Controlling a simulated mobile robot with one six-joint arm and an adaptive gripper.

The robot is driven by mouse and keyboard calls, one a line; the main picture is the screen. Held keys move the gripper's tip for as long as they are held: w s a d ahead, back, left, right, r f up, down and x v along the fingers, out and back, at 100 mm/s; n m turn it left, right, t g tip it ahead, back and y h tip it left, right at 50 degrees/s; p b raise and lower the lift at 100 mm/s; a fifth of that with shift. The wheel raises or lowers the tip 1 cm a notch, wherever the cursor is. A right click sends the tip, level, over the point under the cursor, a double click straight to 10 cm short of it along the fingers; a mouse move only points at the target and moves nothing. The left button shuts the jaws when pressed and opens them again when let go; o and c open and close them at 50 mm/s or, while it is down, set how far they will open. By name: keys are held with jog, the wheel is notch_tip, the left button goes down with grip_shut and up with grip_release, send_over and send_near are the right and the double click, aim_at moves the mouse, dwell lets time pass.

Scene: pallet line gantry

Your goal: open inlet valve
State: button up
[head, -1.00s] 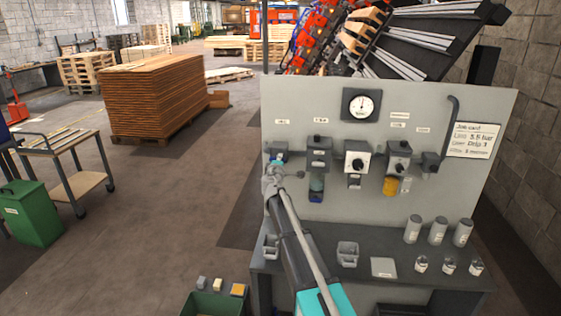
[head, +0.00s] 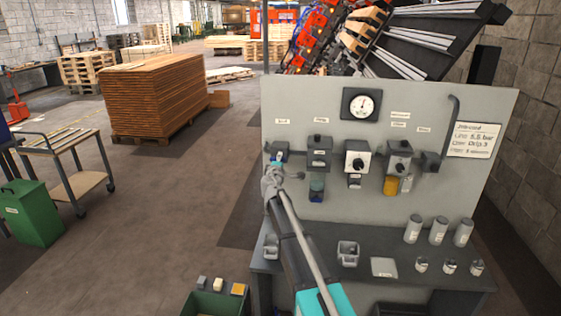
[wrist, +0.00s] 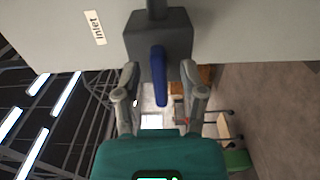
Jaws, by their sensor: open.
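The inlet valve (head: 279,148) is a dark grey block at the left end of the panel's pipe row. In the wrist view its body (wrist: 160,30) sits beside an "Inlet" label (wrist: 95,27). Its blue lever (wrist: 158,85) lies between my fingers, with a visible gap on both sides. My gripper (wrist: 159,76) is open, its fingertips close to the valve body. In the head view my gripper (head: 276,172) is just below the valve and hides part of it, so the lever's angle is hard to tell there.
Right of the valve, a filter unit (head: 319,150), a round-knob unit (head: 357,157) and a unit with a yellow bowl (head: 397,170) line the grey panel (head: 300,205). A gauge (head: 361,105) is above. The bench (head: 330,268) below holds jars and bins. Open floor lies left.

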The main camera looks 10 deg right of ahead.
jog(key=v, duration=1.1)
jog(key=shift+d, duration=0.1)
jog(key=s+d+f+m+g+h, duration=0.1)
jog(key=s+d+f+m+g, duration=0.45)
jog(key=s, duration=0.25)
jog(key=s+d+f+m+g+h, duration=0.1)
jog(key=s+d+f+m+g, duration=0.4)
jog(key=s, duration=0.3)
jog(key=s+a+f+m+g+y, duration=0.2)
jog(key=s+a+f+g+y, duration=0.1)
jog(key=s, duration=0.6)
jog(key=s+a+f+m+g+y, duration=0.1)
jog(key=s+a+f+g+y, duration=0.2)
jog(key=s, duration=0.5)
notch_tip(320, 180, down, 2)
jog(key=shift+s+a+f+m+g+y, duration=0.1)
jog(key=shift+s+a+m+g+y, duration=0.25)
jog(key=shift+a+y, duration=0.45)
